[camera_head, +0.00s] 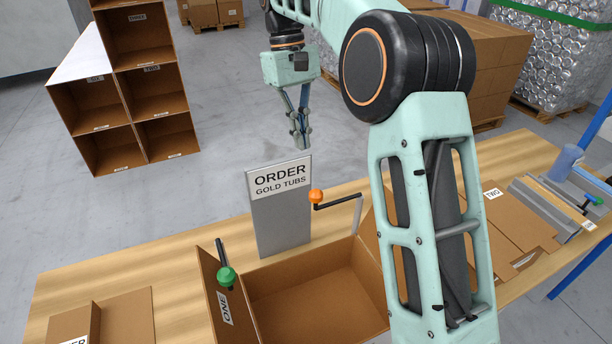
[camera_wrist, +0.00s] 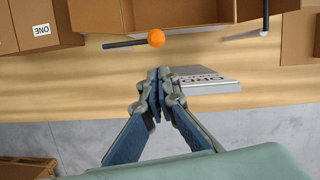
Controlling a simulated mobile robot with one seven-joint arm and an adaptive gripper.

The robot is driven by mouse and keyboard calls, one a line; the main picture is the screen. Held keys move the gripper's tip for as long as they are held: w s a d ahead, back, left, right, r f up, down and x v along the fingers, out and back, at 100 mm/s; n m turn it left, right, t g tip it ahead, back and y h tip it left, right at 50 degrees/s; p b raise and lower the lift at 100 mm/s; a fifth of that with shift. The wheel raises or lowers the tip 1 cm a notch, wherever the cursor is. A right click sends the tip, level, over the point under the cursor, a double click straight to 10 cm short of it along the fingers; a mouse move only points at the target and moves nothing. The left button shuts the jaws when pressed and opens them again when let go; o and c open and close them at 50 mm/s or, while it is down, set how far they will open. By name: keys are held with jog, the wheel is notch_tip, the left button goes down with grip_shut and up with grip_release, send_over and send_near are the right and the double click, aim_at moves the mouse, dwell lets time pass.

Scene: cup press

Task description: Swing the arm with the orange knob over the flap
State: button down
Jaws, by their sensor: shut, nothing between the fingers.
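The orange knob (camera_head: 316,196) sits at the free end of a dark swing arm (camera_head: 340,203), which runs to a grey post at the far right of an open carton (camera_head: 300,290). In the wrist view the orange knob (camera_wrist: 156,38) lies just beyond my fingertips, apart from them, with its dark arm (camera_wrist: 122,44) running left. The carton's left flap (camera_head: 212,285) stands up, and a right flap (camera_head: 371,230) is partly hidden by my arm. My gripper (camera_head: 301,146) is shut and empty, above and behind the knob; its fingertips (camera_wrist: 158,74) point toward it.
A grey sign reading ORDER GOLD TUBS (camera_head: 280,213) stands behind the carton, close to my fingers. A green knob (camera_head: 227,276) on another dark arm is by the left flap. Flat cartons (camera_head: 510,215) lie to the right. Bare table (camera_head: 130,260) shows at left.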

jog(key=shift+f, duration=0.15)
jog(key=x, duration=0.9)
jog(key=shift+f, duration=0.4)
jog(key=shift+s+b, duration=0.15)
jog(key=shift+b, duration=0.15)
